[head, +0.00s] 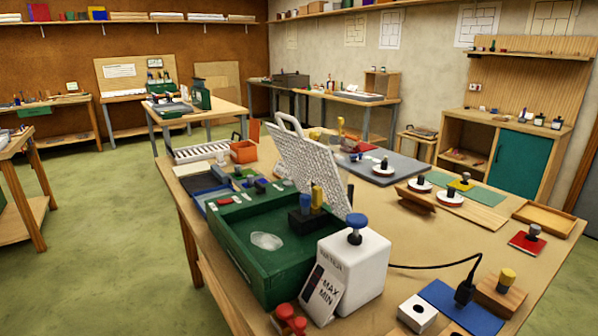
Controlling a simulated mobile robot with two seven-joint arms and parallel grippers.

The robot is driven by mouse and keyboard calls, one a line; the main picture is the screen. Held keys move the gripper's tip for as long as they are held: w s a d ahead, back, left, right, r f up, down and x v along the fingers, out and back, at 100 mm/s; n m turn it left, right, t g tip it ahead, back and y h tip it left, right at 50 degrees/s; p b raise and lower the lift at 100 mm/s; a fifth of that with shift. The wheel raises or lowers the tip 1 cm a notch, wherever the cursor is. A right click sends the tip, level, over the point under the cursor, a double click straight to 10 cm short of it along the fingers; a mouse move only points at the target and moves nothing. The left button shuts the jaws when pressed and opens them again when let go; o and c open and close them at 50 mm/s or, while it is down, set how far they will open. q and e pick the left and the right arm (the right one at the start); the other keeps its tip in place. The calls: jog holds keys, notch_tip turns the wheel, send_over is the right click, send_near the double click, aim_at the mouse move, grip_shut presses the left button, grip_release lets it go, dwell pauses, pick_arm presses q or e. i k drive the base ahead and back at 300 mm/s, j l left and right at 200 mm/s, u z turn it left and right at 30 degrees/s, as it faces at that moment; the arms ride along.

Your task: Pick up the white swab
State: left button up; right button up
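A small, pale, whitish oval thing (267,241) lies on the floor of the green open box (262,283) at the front of the wooden table. It looks soft or translucent, and I cannot tell for sure whether it is the white swab. No other thing that clearly looks like a swab shows. Neither of my grippers is in the head view.
A white block with a blue knob (352,268) stands right of the green box, a MAX/MIN card (320,293) leaning by it. A tall white textured panel (312,165) rises behind the box. Several knobbed pieces and a wooden tray (549,219) occupy the table's right side.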

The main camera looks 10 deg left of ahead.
aim_at(219, 162)
jog(key=i+j+z, duration=0.3)
jog(key=j, duration=0.4)
jog(key=j+z, duration=0.3)
jog(key=j, duration=0.4)
jog(key=j+z, duration=0.25)
jog(key=j, duration=0.55)
jog(key=i+j+z, duration=0.2)
jog(key=j+z, duration=0.25)
jog(key=j, duration=0.6)
jog(key=j+z, duration=0.4)
jog(key=j, duration=0.65)
